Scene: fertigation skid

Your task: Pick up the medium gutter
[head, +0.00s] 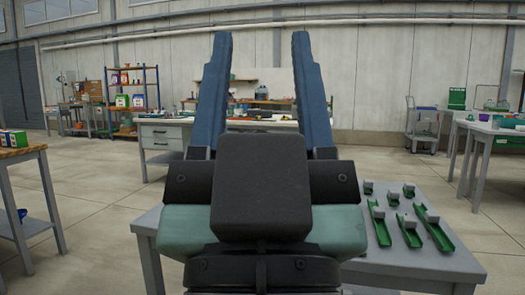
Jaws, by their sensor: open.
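My gripper (261,38) fills the middle of the head view. Its two blue fingers point up, wide apart, with nothing between them. Three green gutters lie side by side on a grey table at the right: a left one (383,235), a middle one (412,239) and a right one (440,237). The middle one looks shortest and the right one longest, so the left one looks medium, though I cannot be sure.
A wooden-topped bench (22,153) stands at left, and a white workbench (165,131) stands behind. Open floor lies between.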

